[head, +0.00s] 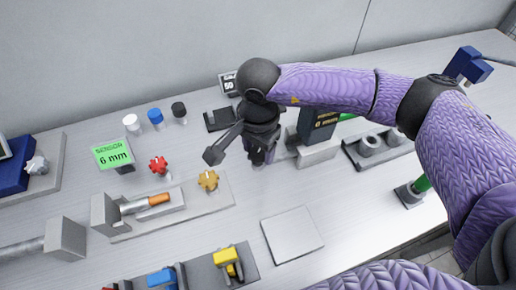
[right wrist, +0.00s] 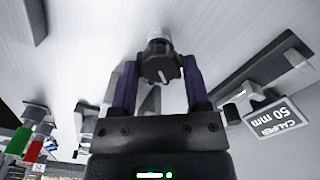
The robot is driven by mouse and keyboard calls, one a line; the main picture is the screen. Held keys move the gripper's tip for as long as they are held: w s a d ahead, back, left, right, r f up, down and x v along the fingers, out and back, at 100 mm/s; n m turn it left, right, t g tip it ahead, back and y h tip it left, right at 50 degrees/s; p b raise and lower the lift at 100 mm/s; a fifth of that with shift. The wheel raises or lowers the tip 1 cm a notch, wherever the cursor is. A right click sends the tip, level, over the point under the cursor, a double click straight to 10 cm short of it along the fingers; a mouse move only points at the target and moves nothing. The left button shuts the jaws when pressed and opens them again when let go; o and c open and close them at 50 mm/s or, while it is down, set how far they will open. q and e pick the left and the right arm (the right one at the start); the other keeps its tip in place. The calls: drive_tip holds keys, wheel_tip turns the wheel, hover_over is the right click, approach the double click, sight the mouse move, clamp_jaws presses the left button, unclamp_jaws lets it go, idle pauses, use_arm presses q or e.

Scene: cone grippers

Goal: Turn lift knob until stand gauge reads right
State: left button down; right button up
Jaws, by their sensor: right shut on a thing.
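My right gripper (head: 261,156) points down near the middle of the table in the head view. In the right wrist view its purple fingers (right wrist: 160,88) are shut on a dark ridged knob (right wrist: 158,66) with a white pointer line. The knob joins a pale round part (right wrist: 158,37). In the head view the hand hides the knob. A dark block with yellow lettering (head: 318,127) stands just right of the gripper, partly behind my arm. Its text is too small to read, and I cannot tell whether it is the stand gauge. My left gripper is not in view.
A green display reads "SENSOR 6 mm" (head: 113,155). A caliper display reads "50 mm" (right wrist: 274,122). Red (head: 158,166) and yellow (head: 208,180) knobs stand left of the gripper. A grey square plate (head: 292,235) lies in front, with bare table around it.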

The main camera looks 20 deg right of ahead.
sight(258, 152)
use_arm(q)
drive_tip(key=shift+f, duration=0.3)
use_arm(e)
drive_tip(key=shift+n, duration=0.5)
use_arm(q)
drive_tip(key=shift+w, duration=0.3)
use_arm(e)
drive_tip(key=o, duration=1.3)
drive_tip(key=shift+r, duration=0.15)
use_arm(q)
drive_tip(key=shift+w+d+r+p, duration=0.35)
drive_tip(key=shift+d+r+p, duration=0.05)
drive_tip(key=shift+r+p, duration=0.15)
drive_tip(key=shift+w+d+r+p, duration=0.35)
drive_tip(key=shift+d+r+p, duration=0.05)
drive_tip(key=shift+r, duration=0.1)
use_arm(e)
wheel_tip(258, 152, up, 10)
drive_tip(key=shift+f, duration=0.2)
